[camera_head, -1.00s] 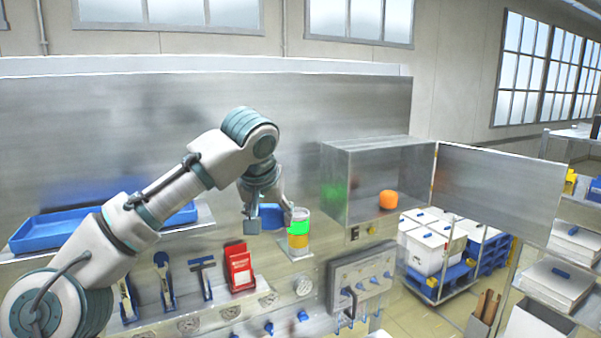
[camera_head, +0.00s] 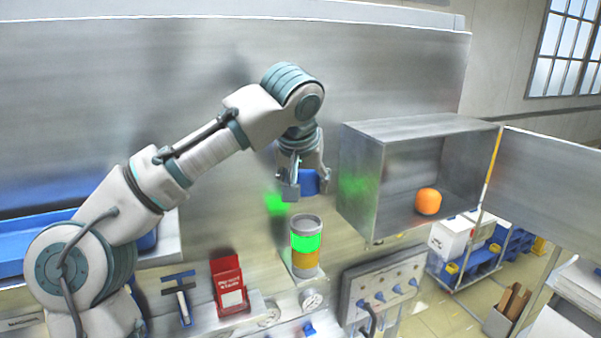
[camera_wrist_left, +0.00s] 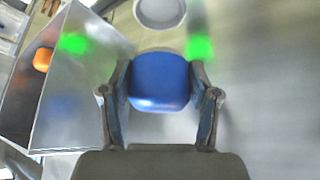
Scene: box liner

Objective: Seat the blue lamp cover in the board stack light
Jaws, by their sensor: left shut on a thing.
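The blue lamp cover (camera_head: 309,182) is held between the fingers of my left gripper (camera_head: 305,188), which is shut on it. In the left wrist view the blue cover (camera_wrist_left: 160,80) sits between both fingers of the gripper (camera_wrist_left: 160,98). The stack light (camera_head: 306,246) stands on the board, with a grey top, a lit green section and an orange section below. The held cover is above the stack light and apart from it. In the left wrist view the round grey top of the stack light (camera_wrist_left: 160,12) shows at the upper edge. My right gripper is not in view.
An open metal box (camera_head: 362,185) with an orange round thing (camera_head: 428,201) inside stands right of the stack light. A red holder (camera_head: 229,285) and a blue-handled tool (camera_head: 180,290) are lower left. A blue tray (camera_head: 40,243) lies far left.

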